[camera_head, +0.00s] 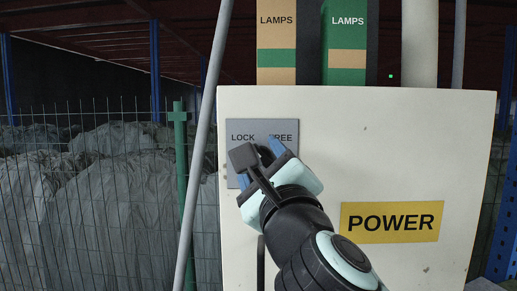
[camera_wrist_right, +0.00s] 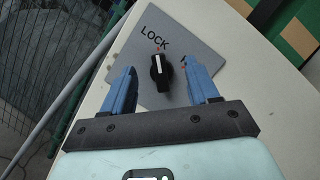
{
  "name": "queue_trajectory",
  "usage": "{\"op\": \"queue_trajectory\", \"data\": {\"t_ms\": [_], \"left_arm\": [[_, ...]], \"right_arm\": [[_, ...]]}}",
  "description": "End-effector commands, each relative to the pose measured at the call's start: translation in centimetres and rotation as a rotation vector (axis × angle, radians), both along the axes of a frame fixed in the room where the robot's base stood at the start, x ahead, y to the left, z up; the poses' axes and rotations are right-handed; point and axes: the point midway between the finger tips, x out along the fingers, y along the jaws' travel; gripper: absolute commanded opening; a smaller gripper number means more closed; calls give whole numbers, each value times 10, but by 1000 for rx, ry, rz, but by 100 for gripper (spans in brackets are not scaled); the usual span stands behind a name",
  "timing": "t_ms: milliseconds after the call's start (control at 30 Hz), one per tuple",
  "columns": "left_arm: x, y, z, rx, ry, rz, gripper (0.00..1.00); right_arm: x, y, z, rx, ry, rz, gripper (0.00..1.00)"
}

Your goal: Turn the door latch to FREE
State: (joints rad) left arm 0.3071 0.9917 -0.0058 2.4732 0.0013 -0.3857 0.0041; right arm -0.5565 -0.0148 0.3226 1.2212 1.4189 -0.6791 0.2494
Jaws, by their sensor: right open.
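The grey latch plate (camera_head: 262,127), marked LOCK and FREE, is on the cream panel's upper left in the head view. My right gripper (camera_head: 259,161) is in front of it and hides the latch there. In the right wrist view the latch is a black knob (camera_wrist_right: 161,72) with a white pointer line on the plate (camera_wrist_right: 188,38). The line points up toward a small red mark by the word LOCK. The open blue fingers stand on either side of the knob, with visible gaps. The word FREE is mostly hidden behind one finger in this view. My left gripper is not in view.
The cream panel (camera_head: 390,130) carries a yellow POWER label (camera_head: 391,222). Two LAMPS boxes, tan (camera_head: 276,40) and green (camera_head: 345,45), stand above it. A grey pole (camera_head: 205,130) passes just left of the panel. A wire fence (camera_head: 90,200) with grey covered heaps is beyond.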

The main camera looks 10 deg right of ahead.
Motion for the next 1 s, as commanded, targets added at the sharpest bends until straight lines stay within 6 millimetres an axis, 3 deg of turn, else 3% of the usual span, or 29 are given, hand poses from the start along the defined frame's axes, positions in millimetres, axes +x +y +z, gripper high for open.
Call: {"op": "queue_trajectory", "data": {"t_ms": [133,433,467,600,633,1000], "left_arm": [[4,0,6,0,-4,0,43],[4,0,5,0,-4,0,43],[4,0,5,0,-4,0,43],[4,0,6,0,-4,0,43],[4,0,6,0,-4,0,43],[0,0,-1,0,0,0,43]], "right_arm": [[11,0,4,1,0,0,60],[13,0,3,0,0,0,60],[13,0,3,0,0,0,56],[13,0,3,0,0,0,11],[13,0,3,0,0,0,3],[14,0,1,45,-11,0,3]]}}
